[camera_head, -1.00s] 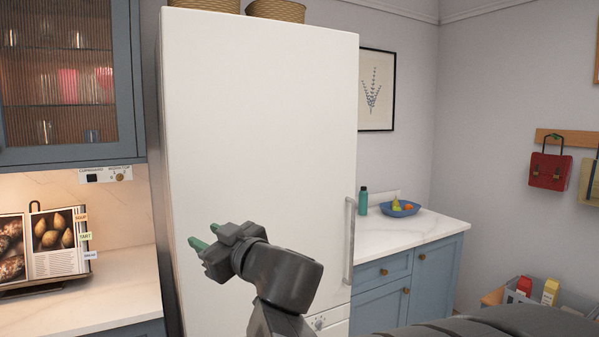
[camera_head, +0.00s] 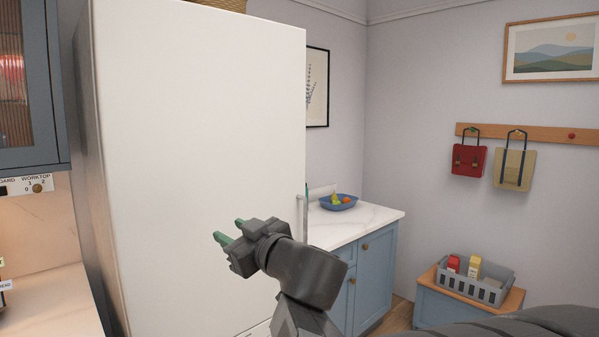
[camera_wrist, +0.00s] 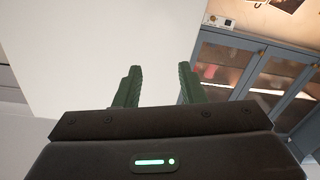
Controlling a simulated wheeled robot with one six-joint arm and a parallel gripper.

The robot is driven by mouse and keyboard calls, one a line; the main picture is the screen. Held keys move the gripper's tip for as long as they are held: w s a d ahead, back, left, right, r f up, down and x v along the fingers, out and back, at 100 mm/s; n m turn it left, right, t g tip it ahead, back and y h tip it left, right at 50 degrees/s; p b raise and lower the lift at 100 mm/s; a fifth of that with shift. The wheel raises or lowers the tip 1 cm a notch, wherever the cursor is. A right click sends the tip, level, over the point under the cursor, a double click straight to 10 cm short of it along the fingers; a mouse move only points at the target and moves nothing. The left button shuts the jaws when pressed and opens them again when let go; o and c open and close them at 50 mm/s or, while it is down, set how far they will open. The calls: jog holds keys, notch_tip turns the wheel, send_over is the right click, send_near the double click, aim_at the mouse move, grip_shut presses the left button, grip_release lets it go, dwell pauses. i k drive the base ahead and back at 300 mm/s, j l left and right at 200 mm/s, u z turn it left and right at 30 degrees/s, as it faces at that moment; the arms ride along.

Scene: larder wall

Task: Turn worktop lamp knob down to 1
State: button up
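The worktop lamp knob (camera_head: 37,188) is a small brass-coloured dial on a white plate labelled WORKTOP, with marks 0, 1 and 2. It sits under the wall cabinet at the far left of the head view. Which mark it points to is too small to tell. My gripper (camera_head: 229,230) is in front of the white fridge, well to the right of the knob and apart from it. In the wrist view my gripper (camera_wrist: 158,86) has its two green fingers spread with nothing between them. A switch plate (camera_wrist: 220,21) shows small at the top of that view.
The tall white fridge (camera_head: 200,130) stands between the knob's worktop (camera_head: 55,305) and the right counter (camera_head: 350,222), which holds a blue bowl (camera_head: 338,203). A grey crate (camera_head: 475,284) stands on a low cabinet at right. Bags hang from a wall rail (camera_head: 545,135).

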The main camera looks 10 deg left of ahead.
aim_at(37, 188)
jog(key=i+j, duration=0.1)
jog(key=j, duration=1.4)
jog(key=i+j, duration=0.15)
jog(key=j, duration=0.6)
jog(key=i+j, duration=0.1)
jog(key=j, duration=0.65)
